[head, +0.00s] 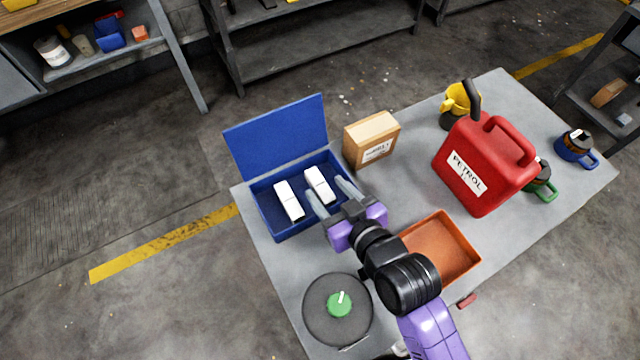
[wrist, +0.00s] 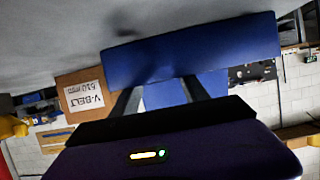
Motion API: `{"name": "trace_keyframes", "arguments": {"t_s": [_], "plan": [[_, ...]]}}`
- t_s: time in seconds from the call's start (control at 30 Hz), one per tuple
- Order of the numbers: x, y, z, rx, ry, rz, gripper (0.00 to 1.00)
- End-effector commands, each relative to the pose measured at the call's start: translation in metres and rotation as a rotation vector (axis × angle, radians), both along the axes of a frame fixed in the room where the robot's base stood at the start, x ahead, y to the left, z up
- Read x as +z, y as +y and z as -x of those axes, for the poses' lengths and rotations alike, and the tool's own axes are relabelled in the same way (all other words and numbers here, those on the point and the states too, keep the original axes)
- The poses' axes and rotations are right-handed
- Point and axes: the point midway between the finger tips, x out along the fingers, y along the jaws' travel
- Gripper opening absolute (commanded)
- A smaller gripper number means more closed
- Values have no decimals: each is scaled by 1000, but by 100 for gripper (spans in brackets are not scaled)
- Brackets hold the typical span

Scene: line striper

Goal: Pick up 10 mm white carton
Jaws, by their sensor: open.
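Two white cartons lie side by side in a blue box (head: 272,222) with its lid raised. One is the left white carton (head: 288,200), the other the right white carton (head: 318,184). No size marking can be read on either, so I cannot tell which is 10 mm. My gripper (head: 325,187) is open, its fingers pointing at the box's right part, near the right carton. Whether the fingers are above or beside that carton is unclear. In the wrist view my fingers show apart in front of the blue lid (wrist: 190,50); no carton is visible there.
A cardboard V-belt box (head: 371,140) stands right of the blue box. An orange tray (head: 440,250) lies right of my arm. A red petrol can (head: 485,165), a yellow jug (head: 457,103) and other containers fill the right side. A dark round disc with a green centre (head: 338,308) is near the front.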

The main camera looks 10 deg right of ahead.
Motion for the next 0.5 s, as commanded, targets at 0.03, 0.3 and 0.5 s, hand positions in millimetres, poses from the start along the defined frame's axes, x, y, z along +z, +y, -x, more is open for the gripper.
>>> {"name": "trace_keyframes", "arguments": {"t_s": [0.03, 0.3, 0.5], "plan": [[-1, 3, -6, 1, 0, 0, 53], [-16, 17, -39, 1, 1, 0, 53], [-20, 19, -45, 0, 0, 0, 53]]}}
